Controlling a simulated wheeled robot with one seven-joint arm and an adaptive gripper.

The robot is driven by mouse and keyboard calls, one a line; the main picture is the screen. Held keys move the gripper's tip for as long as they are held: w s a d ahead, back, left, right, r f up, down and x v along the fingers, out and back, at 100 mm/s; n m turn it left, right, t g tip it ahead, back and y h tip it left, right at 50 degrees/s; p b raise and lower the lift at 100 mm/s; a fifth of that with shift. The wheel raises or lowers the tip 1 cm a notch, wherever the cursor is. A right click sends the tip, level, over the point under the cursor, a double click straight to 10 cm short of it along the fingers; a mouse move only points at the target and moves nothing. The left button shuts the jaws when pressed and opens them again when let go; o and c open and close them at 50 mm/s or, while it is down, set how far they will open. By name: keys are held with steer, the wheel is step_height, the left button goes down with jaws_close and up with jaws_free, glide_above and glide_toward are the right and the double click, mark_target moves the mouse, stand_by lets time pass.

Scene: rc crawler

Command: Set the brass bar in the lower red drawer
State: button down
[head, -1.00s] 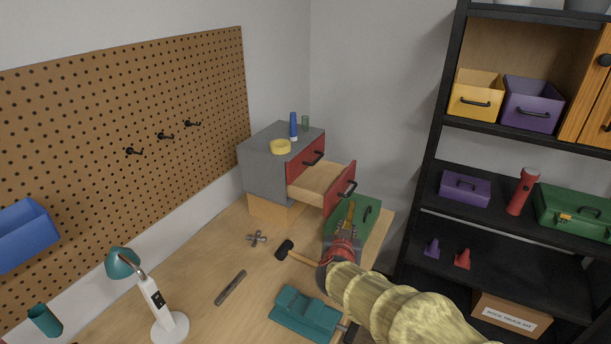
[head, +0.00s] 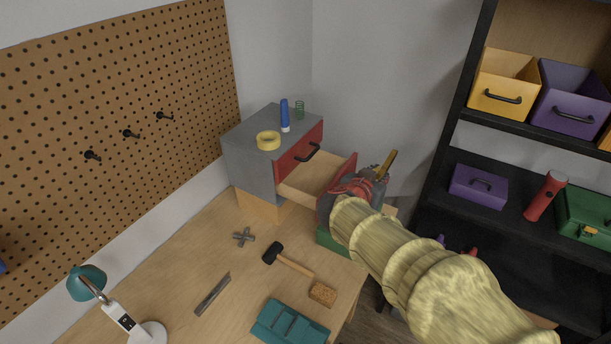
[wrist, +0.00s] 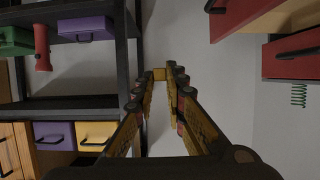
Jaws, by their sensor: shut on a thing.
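The brass bar (head: 387,163) is held by my gripper (head: 376,180), its free end pointing up and to the right. In the wrist view the bar (wrist: 158,74) shows between the fingertips of my gripper (wrist: 162,85). The lower red drawer (head: 308,182) is pulled open from the grey cabinet; its wooden inside looks empty where visible. My gripper is just right of the drawer's front, above the table and outside the drawer. My arm hides part of that front. In the wrist view the drawer's red front (wrist: 228,16) is at upper right, apart from the bar.
The upper red drawer (head: 298,150) is shut. Yellow tape (head: 268,140), a blue bottle (head: 285,115) and a green spring (head: 299,110) stand on the cabinet (head: 245,160). A green object (head: 330,241) is under my wrist. A mallet (head: 285,259) and sponge (head: 322,293) lie on the table.

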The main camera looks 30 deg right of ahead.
steer(key=w+a+p, duration=0.2)
steer(key=w+a, duration=0.9)
steer(key=w, duration=0.5)
steer(key=b, duration=0.1)
glide_above(311, 191)
steer(key=f, duration=0.6)
steer(key=shift+s+d+f, duration=0.15)
steer(key=shift+s+f, duration=0.05)
steer(key=shift+f, duration=0.2)
steer(key=shift+w+f, duration=0.15)
steer(key=shift+w, duration=0.05)
steer(key=shift+f+b, duration=0.6)
steer(key=shift+b, duration=0.9)
steer(key=c, duration=2.1)
jaws_free()
